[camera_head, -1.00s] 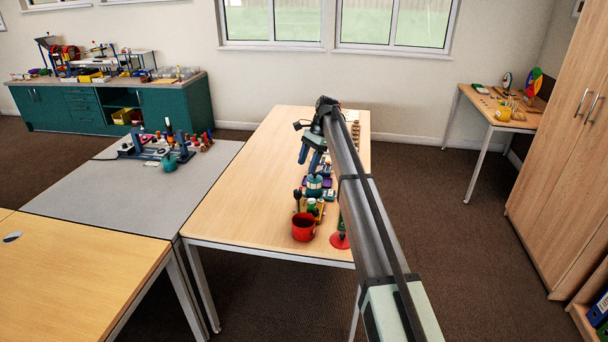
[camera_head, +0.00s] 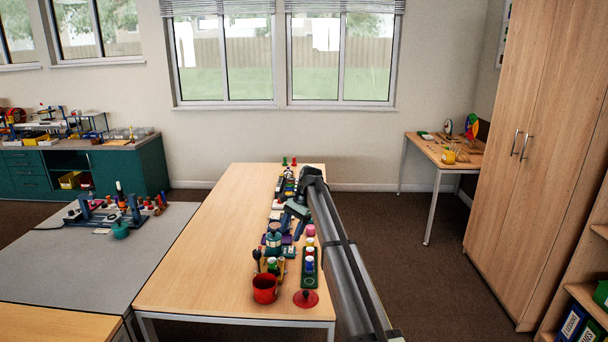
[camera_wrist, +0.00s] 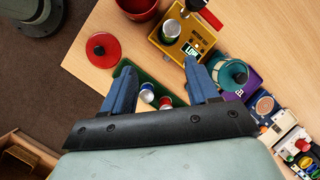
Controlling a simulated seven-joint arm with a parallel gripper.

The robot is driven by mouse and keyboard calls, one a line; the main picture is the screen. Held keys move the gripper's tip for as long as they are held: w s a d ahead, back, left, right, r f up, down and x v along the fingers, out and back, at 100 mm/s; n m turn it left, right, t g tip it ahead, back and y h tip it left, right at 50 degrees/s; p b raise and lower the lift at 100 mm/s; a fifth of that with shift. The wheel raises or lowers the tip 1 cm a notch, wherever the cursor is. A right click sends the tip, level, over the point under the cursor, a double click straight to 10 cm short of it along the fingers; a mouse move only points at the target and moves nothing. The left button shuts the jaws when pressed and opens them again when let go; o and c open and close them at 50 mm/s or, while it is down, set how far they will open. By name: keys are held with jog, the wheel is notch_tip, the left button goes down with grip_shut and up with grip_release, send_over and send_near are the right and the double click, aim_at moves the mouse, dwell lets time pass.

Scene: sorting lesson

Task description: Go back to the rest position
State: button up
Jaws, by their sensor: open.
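My gripper (camera_head: 292,222) hangs over the right side of the wooden table (camera_head: 190,265) in the head view, at the end of my arm. In the wrist view my gripper (camera_wrist: 159,68) has its two blue fingers wide apart. Nothing is held between them. Below the fingers, a green tray (camera_wrist: 158,85) with small cylinders is partly hidden by the gripper. No mark for a rest position shows.
A red cup (camera_head: 265,289), a red lid (camera_head: 305,299), a green tray with cylinders (camera_head: 309,278) and a teal pot (camera_head: 272,241) stand near the table's right side. A yellow device (camera_wrist: 180,45) is near the fingers. The table's left half is bare.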

jog(key=s+d+f+n+t+y, duration=0.1)
jog(key=s+d+f, duration=0.75)
jog(key=d, duration=0.25)
jog(key=s+d+f+n+t, duration=0.1)
jog(key=s+d+f, duration=0.6)
jog(key=d+f, duration=0.3)
jog(key=s+d+f+n+g+h, duration=0.2)
jog(key=s+f+g, duration=0.1)
jog(key=s+f, duration=2.05)
jog(key=s+f+n+g+h, duration=0.1)
jog(key=s+f, duration=0.1)
jog(key=s, duration=0.8)
jog(key=s+d+f+n+g+h, duration=0.1)
jog(key=s+f, duration=0.2)
jog(key=s, duration=0.7)
jog(key=s+d+f+n+g, duration=0.1)
jog(key=s+f+n, duration=0.1)
jog(key=s, duration=0.8)
jog(key=shift+s+f+h, duration=0.25)
jog(key=shift+f+h, duration=0.15)
jog(key=shift+f, duration=0.25)
